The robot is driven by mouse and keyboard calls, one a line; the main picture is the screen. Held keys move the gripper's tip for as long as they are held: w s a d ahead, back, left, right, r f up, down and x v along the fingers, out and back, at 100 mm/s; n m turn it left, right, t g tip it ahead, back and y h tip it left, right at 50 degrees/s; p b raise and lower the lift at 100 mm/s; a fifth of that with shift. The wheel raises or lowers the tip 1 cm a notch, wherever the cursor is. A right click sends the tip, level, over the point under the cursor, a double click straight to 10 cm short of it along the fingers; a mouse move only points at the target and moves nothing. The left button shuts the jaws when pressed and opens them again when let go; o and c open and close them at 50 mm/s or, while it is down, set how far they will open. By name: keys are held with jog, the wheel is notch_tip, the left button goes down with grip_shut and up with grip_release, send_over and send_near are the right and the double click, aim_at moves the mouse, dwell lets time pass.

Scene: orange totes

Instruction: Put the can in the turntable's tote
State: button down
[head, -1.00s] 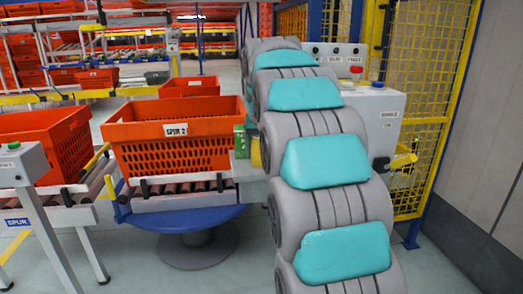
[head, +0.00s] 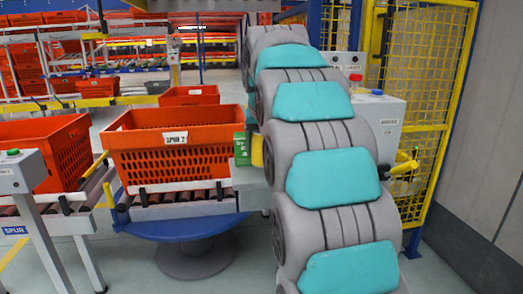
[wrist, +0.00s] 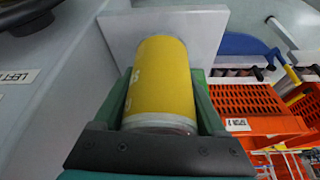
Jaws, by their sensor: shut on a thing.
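The can is a yellow cylinder (wrist: 157,80) with a silver rim, between the green fingers of my gripper (wrist: 160,100) in the wrist view. My gripper is shut on it. In the head view a strip of the can (head: 257,150) shows beside a green finger, partly hidden by my arm. The turntable (head: 185,228) is blue and round, with rollers on top. Its orange tote (head: 165,155), labelled SPUR 2, stands on the rollers, just left of my gripper. The tote's floor is hidden.
A pale grey plate (wrist: 190,35) lies beyond the can; I cannot tell whether they touch. Another orange tote (head: 45,160) stands on a conveyor at the left, by a grey post with a green button (head: 22,170). A yellow mesh fence (head: 420,110) and white control box (head: 378,120) are at the right.

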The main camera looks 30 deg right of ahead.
jog(key=s+a+r+b, duration=0.1)
jog(key=s+a, duration=0.3)
jog(key=s, duration=0.9)
jog(key=shift+r+b, duration=0.15)
jog(key=shift+b, duration=0.25)
